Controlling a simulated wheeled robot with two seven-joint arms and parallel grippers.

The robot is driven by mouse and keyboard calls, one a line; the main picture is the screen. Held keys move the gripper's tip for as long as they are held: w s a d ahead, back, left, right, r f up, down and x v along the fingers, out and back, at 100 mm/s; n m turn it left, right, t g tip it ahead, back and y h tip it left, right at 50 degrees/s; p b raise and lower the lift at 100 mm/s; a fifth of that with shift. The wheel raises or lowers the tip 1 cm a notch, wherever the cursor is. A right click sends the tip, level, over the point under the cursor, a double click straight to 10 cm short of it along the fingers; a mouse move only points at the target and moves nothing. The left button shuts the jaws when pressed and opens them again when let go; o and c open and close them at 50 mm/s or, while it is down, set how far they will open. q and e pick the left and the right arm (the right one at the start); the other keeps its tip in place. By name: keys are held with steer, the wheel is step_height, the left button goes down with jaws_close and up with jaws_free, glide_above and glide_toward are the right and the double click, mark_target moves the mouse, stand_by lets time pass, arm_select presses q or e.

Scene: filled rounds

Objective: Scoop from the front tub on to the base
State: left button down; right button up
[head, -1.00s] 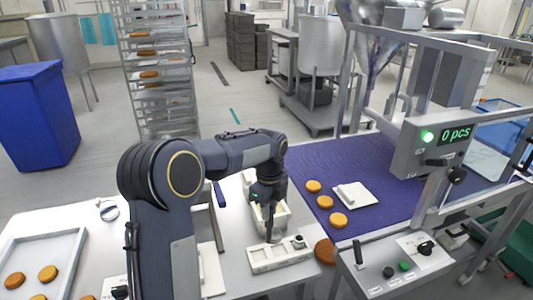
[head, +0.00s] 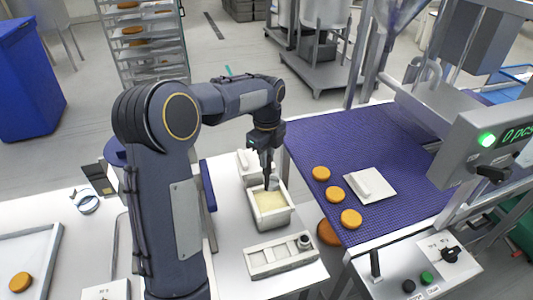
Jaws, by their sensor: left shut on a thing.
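The front tub (head: 289,219) is a pale open box with cream-coloured filling (head: 270,201) in it, on the white table in the head view. My left gripper (head: 267,166) is over the tub's far end. It is shut on a small grey scoop (head: 272,183), which points down at the filling; I cannot tell how deep its tip is. Orange-brown rounds lie on the purple belt: a far one (head: 321,174), a middle one (head: 335,194) and a near one (head: 351,219). I cannot tell which is the base. My right gripper is not in view.
A second pale tub (head: 246,163) stands behind, partly hidden by my arm. A pale holder (head: 283,261) lies in front of the tub. A white square plate (head: 384,183) with a raised bar is on the belt (head: 410,205). A counter box (head: 487,155) overhangs its right side.

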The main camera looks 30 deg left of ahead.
arm_select(q)
steer(key=b, duration=0.3)
glide_above(267, 185)
steer(key=f, duration=0.4)
steer(key=shift+w+a, duration=0.3)
steer(key=shift+w, duration=0.05)
steer(key=shift+f+b, duration=2.15)
steer(key=shift+f, duration=1.35)
steer(key=shift+r, duration=0.15)
steer(key=shift+r+p, duration=3.75)
steer(key=shift+r, duration=0.55)
steer(key=shift+f, duration=0.1)
